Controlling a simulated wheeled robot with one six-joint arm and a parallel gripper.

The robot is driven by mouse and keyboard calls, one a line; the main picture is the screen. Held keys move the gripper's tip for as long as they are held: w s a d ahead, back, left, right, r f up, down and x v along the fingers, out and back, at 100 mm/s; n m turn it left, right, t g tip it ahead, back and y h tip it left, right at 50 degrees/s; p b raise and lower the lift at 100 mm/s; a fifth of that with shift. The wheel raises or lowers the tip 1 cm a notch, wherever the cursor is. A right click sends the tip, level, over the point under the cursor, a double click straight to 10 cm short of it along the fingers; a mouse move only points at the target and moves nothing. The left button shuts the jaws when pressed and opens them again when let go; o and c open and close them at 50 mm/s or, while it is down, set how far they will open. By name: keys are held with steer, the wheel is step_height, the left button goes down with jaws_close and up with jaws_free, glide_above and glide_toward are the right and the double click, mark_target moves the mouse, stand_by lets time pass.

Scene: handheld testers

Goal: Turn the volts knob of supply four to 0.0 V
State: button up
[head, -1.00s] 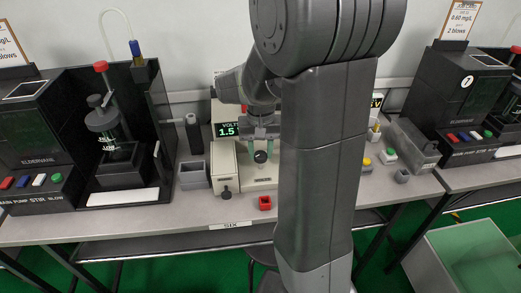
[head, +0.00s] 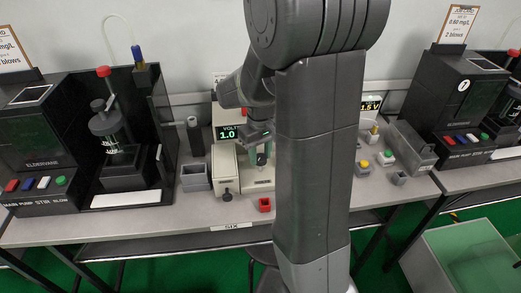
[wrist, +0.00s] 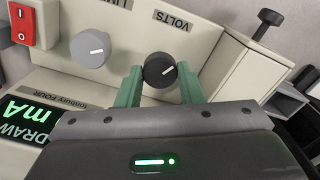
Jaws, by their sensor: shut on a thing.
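The cream supply (wrist: 215,38) bears the word FOUR in the wrist view. Its black volts knob (wrist: 159,72) sits under the VOLTS label, with its white pointer line tilted up to the right. My gripper (wrist: 160,75) has its two green fingers on either side of this knob and is shut on it. In the head view, the volts display (head: 228,134) reads 1.0 in green. My gripper (head: 262,150) is there at the supply's front, partly hidden by my arm.
A grey limit knob (wrist: 90,48) and a red rocker switch (wrist: 22,25) sit left of the volts knob. A black-headed post (wrist: 265,24) stands on the right. A red cup (head: 265,205) and a grey bin (head: 195,176) are on the bench.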

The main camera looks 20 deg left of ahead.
mark_target(260, 157)
steer(key=n+p, duration=0.1)
steer(key=n, duration=0.5)
steer(key=shift+p, duration=0.3)
stand_by(0.4)
steer(key=o, duration=1)
step_height(260, 157, up, 14)
steer(key=p, duration=0.1)
steer(key=shift+p, duration=0.35)
steer(key=shift+f, duration=0.1)
step_height(260, 157, down, 14)
steer(key=shift+r+b, duration=0.1)
steer(key=shift+b, duration=0.8)
